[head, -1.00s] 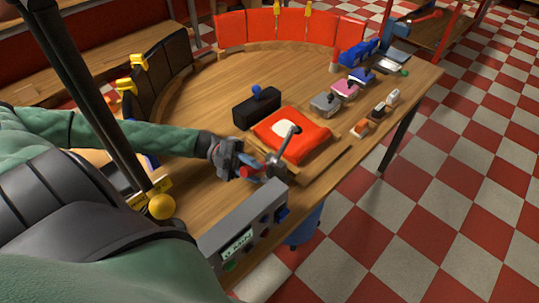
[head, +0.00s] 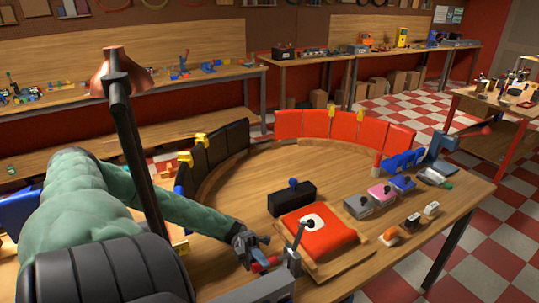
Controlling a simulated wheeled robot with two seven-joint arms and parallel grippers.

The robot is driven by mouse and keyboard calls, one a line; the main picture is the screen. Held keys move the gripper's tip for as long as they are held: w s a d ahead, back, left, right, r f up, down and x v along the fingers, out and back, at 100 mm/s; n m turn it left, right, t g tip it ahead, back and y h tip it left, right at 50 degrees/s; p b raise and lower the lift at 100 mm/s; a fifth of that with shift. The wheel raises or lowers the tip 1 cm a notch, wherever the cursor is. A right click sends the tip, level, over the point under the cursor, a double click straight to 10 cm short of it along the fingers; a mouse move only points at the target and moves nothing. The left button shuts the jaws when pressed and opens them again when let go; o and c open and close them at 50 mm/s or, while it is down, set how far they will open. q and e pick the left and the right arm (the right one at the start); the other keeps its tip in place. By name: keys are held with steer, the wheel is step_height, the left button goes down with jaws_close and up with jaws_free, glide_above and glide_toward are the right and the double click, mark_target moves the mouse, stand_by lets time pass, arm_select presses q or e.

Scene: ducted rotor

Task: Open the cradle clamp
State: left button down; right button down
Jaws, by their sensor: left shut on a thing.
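An orange-red block (head: 330,238) with a white round patch sits in a wooden cradle (head: 345,263) on the workbench. The cradle clamp (head: 293,262) is a grey metal piece at the cradle's near left corner. Its arm reaches up over the block and ends in a dark tip on the white patch. A red handle (head: 262,266) sticks out to the clamp's left. My left gripper (head: 253,252) is shut on this handle; its fingers are small and partly hidden. My right gripper is not in view.
A black box with a blue knob (head: 292,198) stands behind the cradle. Small grey, pink and blue boxes (head: 381,194) stand to its right. A grey device (head: 250,290) lies at the near edge. A dark lamp post (head: 128,150) crosses in front of my left arm.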

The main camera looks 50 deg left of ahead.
arm_select(q)
steer(key=shift+f, duration=0.1)
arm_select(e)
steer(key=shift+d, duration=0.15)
arm_select(q)
steer(key=c, duration=1.2)
jaws_free()
steer(key=shift+o, duration=0.2)
steer(key=shift+a+f, duration=0.1)
steer(key=shift+a, duration=0.15)
steer(key=b+v, duration=0.2)
steer(key=v, duration=0.3)
steer(key=shift+a+f, duration=0.15)
steer(key=shift+a, duration=0.1)
steer(key=shift+b+v, duration=0.4)
steer(key=shift+v, duration=0.5)
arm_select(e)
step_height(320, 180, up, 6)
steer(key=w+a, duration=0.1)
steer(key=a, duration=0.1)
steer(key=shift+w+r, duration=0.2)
arm_select(q)
steer(key=shift+w, duration=0.1)
